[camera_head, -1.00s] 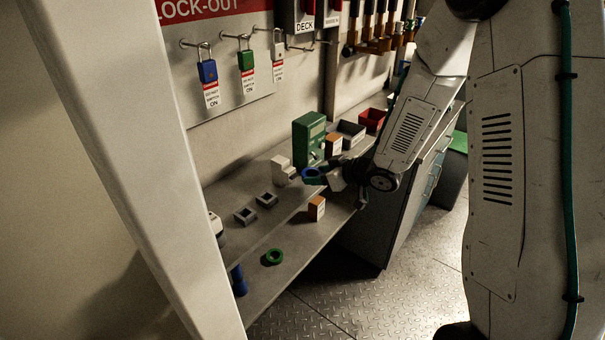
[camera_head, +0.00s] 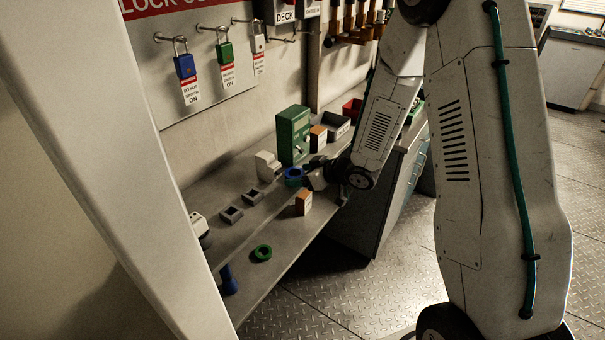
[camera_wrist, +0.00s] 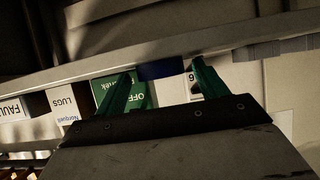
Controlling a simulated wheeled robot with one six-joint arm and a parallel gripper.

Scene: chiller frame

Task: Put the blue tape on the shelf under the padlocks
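The blue tape (camera_head: 293,177) is a small ring at the tip of my gripper (camera_head: 305,174), over the shelf. In the wrist view the tape (camera_wrist: 161,70) shows as a dark blue strip between the green fingers of my gripper (camera_wrist: 165,74), which appears shut on it. The grey shelf (camera_head: 240,262) runs along the wall. A blue padlock (camera_head: 186,66), a green padlock (camera_head: 225,51) and a pale padlock (camera_head: 258,43) hang on pegs above its nearer part. Whether the tape touches the shelf cannot be told.
A green box (camera_head: 293,134), a white object (camera_head: 268,166) and an orange-and-white box (camera_head: 303,203) stand near my gripper. Two small grey trays (camera_head: 231,214), a green ring (camera_head: 262,252) and a blue object (camera_head: 229,280) lie nearer. Bare shelf lies around the green ring.

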